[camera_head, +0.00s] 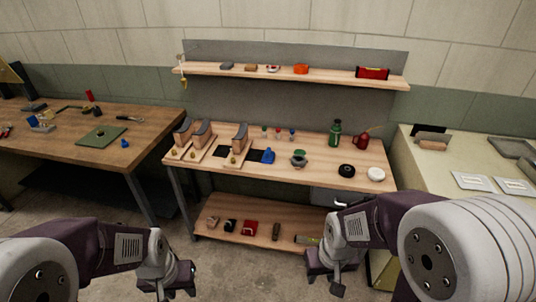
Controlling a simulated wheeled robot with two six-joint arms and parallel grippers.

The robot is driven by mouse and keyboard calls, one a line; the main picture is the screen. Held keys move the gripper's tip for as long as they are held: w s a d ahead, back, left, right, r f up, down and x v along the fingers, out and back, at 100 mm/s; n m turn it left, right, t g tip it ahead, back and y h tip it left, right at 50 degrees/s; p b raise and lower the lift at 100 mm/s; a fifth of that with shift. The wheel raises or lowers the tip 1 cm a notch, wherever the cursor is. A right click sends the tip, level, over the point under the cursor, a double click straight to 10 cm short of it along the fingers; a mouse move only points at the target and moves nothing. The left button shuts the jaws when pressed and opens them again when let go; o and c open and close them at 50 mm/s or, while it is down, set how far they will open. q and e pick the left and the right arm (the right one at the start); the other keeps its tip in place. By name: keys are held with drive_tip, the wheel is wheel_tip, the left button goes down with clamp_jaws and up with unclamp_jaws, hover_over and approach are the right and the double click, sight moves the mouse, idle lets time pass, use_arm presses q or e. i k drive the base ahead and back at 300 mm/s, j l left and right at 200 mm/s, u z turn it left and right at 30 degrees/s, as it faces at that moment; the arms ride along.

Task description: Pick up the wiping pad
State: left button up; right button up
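I cannot tell for sure which item is the wiping pad. A small grey block (227,66) and a tan block (251,67) lie on the upper shelf. A white round item (376,174) lies at the right end of the middle workbench. My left gripper (172,287) hangs low over the floor, in front of the bench and well apart from it. My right gripper (327,278) is in front of the bench's lower shelf. Both point down and appear empty; their finger openings are too small to make out.
The workbench (215,171) carries grey curved pieces on wooden bases, bottles and a black ring (346,170). Its lower shelf (262,217) holds several small items. A wooden table (55,145) stands left, a pale counter (415,160) right. Floor between my arms is clear.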

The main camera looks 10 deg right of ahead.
sight(269, 155)
drive_tip(key=i+l+u, duration=0.7)
drive_tip(key=l, duration=0.2)
drive_tip(key=i+l+u, duration=0.45)
drive_tip(key=l, duration=0.3)
drive_tip(key=l+u, duration=0.25)
drive_tip(key=l, duration=0.15)
